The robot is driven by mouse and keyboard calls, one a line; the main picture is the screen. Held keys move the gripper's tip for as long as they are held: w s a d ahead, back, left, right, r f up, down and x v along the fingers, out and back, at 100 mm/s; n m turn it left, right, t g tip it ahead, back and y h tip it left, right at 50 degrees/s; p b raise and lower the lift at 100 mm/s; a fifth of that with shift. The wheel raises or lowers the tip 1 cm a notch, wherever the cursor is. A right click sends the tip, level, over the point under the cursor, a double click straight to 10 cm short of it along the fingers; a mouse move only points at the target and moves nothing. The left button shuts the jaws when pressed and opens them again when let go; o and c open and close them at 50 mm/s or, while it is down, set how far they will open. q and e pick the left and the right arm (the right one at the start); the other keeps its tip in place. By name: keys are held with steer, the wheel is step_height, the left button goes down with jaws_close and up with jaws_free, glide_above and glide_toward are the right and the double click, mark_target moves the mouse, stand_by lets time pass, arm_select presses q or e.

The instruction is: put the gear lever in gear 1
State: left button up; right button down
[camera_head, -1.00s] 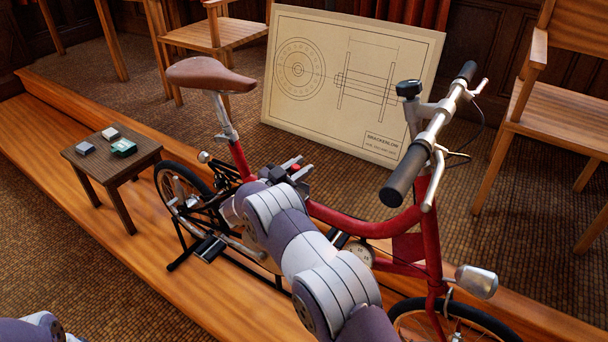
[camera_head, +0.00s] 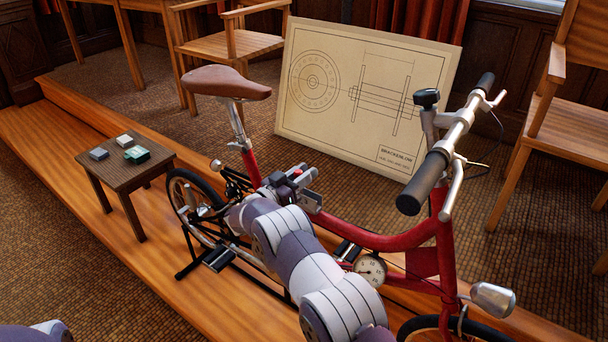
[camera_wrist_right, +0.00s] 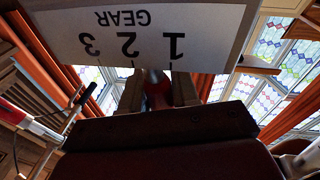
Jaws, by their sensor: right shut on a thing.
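The gear plate (camera_wrist_right: 150,28) is white and shows upside down in the right wrist view, with "GEAR" and the marks 1, 2 and 3. The gear lever (camera_wrist_right: 157,90) has a red grip and a pale metal tip. The tip appears between marks 1 and 2. My right gripper (camera_wrist_right: 158,88) is shut on the lever, one finger on each side. In the head view my right gripper (camera_head: 297,181) is at the bicycle's frame below the saddle, and the lever is hard to make out there. My left gripper is out of view.
The red bicycle (camera_head: 392,241) stands on a wooden platform (camera_head: 225,305). Its handlebar (camera_head: 446,150) rises to the right of my arm. A round dial (camera_head: 370,269) is low on the frame. A small table (camera_head: 133,176) with little boxes stands left. A drawing board (camera_head: 330,133) leans behind.

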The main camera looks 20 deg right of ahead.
steer(key=shift+r, duration=0.1)
steer(key=c, duration=0.9)
jaws_free()
steer(key=v, duration=1.2)
steer(key=shift+s+a, duration=0.1)
steer(key=shift+a, duration=0.2)
